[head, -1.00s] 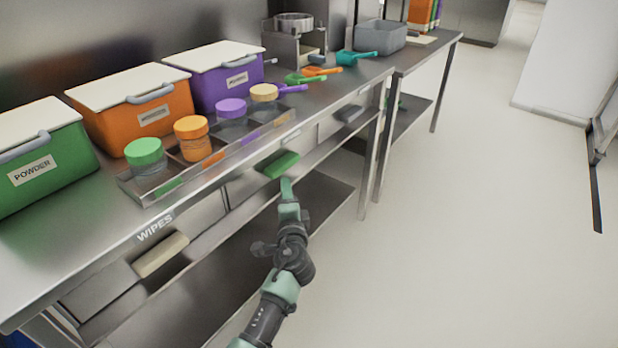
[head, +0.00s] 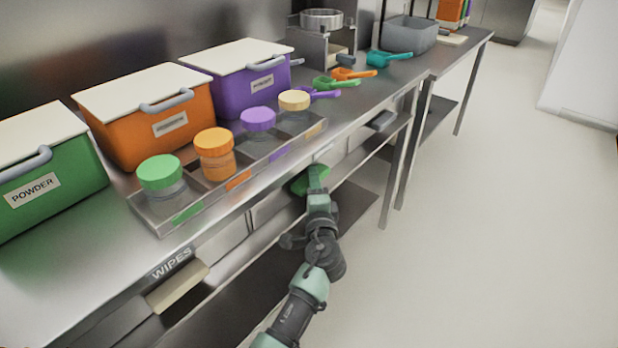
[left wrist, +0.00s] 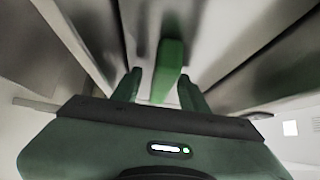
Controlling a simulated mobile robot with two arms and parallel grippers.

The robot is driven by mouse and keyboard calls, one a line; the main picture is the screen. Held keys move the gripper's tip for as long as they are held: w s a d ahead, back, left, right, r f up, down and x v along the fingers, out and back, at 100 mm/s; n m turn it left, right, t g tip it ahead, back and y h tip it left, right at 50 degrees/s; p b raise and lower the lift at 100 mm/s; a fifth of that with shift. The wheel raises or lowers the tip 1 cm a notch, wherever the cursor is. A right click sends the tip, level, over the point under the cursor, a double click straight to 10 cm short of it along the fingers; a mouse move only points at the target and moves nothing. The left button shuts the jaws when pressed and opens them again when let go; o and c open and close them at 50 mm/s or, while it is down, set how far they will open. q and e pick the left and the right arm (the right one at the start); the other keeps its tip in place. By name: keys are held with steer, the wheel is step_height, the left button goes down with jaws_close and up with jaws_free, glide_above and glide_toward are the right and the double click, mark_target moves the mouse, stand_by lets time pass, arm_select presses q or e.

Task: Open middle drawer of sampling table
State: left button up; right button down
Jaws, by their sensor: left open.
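The sampling table (head: 72,280) is a long steel table with drawers below its top. The middle drawer has a green handle (head: 299,184), partly hidden behind my left gripper (head: 316,176) in the head view. The drawer looks shut. In the left wrist view the green handle (left wrist: 168,66) lies between the two spread fingers of my left gripper (left wrist: 159,74). The fingers are open; I cannot tell if either touches the handle. My right gripper is not in view.
A beige handle (head: 177,287) sits below the "WIPES" label at left, and a grey handle (head: 381,121) farther right. Green (head: 60,190), orange (head: 135,130) and purple (head: 222,90) bins and a tray of jars (head: 165,226) stand on top. The floor at right is clear.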

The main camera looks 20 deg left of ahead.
arm_select(q)
steer(key=shift+s+d+r, duration=0.1)
steer(key=shift+s+d, duration=0.05)
jaws_close()
steer(key=shift+r, duration=0.1)
stand_by(1.2)
